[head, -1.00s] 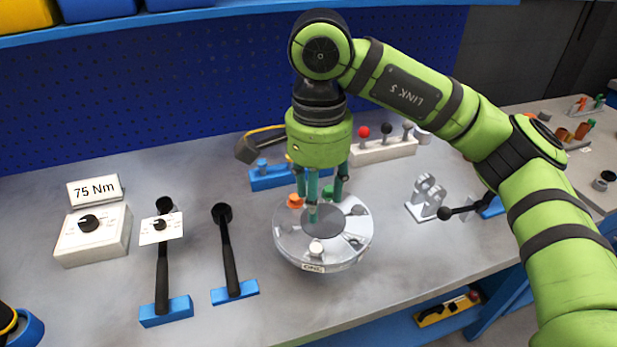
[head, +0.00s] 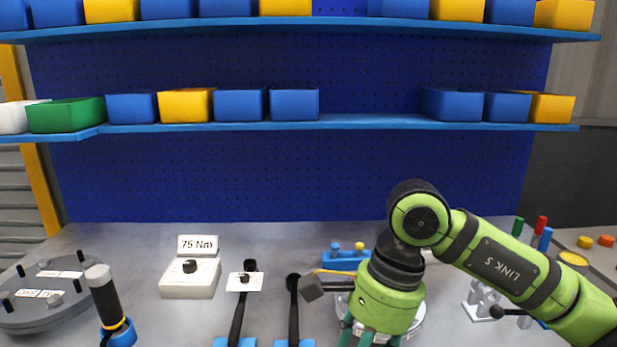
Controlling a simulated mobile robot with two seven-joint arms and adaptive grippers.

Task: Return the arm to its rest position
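My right arm comes in from the right in the head view, its green wrist above the bench. My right gripper (head: 370,338) points down at the bottom edge. Its teal fingers are cut off by the frame, so their tips and opening are hidden. The pale round flanged shell (head: 414,322) is behind and below the gripper, mostly hidden by it. Whether the fingers touch it cannot be seen. My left gripper is not in view.
A torque box (head: 190,278) with a 75 Nm sign and black-handled tools (head: 237,318) stand left of the arm. A grey disc (head: 40,312) with pegs lies far left. A blue rack (head: 345,260) is behind the wrist. Shelves with bins (head: 330,127) run above.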

